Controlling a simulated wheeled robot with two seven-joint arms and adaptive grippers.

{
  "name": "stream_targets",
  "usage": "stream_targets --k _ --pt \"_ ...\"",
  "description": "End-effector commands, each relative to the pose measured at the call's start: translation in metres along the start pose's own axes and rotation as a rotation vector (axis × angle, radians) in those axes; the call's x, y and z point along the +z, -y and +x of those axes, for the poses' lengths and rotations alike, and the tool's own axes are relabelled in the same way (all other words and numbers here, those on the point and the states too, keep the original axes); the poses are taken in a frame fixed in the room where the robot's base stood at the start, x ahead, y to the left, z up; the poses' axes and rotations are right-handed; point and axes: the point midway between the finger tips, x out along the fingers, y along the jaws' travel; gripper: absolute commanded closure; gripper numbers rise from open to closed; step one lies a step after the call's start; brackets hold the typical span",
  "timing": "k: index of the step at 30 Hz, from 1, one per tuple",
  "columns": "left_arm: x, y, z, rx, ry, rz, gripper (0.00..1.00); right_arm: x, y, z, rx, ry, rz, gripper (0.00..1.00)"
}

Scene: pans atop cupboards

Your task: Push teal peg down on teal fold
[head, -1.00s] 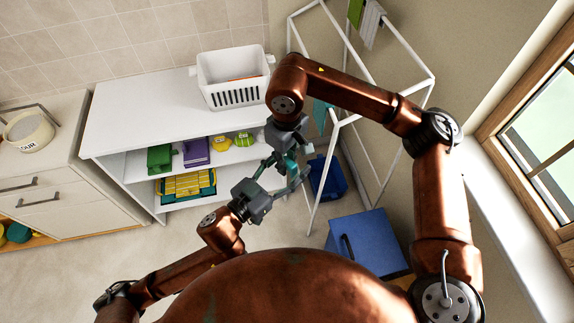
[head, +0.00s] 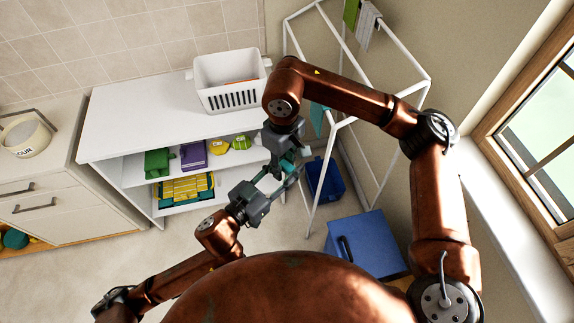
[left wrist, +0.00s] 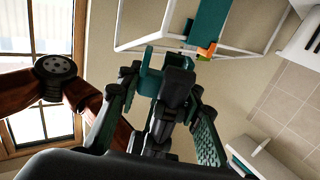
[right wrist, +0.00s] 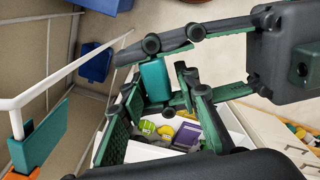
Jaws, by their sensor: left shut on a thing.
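The teal peg (right wrist: 155,80) is a small block between the fingertips where my two grippers meet in the right wrist view; the left wrist view shows teal there too (left wrist: 150,82). My left gripper (head: 279,176) is shut on it. My right gripper (head: 285,160) reaches down from above, its fingers on either side of the peg; whether they press on it is unclear. The teal fold (head: 319,118) hangs on the white drying rack behind my right gripper. It shows in the left wrist view (left wrist: 208,25) with an orange peg (left wrist: 208,50) at its edge, and in the right wrist view (right wrist: 40,138).
The white drying rack (head: 384,83) stands right of the white shelf unit (head: 140,121), which carries a white basket (head: 228,93). A blue bin (head: 327,180) and a blue box (head: 367,245) are on the floor. My grippers' fingers cross closely. Floor is free at left.

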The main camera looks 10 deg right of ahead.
Motion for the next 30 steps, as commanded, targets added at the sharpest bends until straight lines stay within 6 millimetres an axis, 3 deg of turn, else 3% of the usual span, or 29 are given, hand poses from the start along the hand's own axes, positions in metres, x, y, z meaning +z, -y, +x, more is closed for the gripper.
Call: stream_targets --k 11,24,30 --pt "-0.001 -0.006 -0.001 0.013 -0.005 -0.004 0.90 -0.003 -0.003 -0.007 0.006 -0.011 0.007 0.61" --pt "0.001 -0.004 0.000 0.008 0.000 -0.004 0.90 -0.003 -0.001 -0.090 0.002 -0.010 0.004 0.61" --pt "0.000 -0.002 0.000 0.005 -0.001 -0.002 0.90 -0.001 -0.001 -0.114 0.000 -0.003 0.002 0.61"
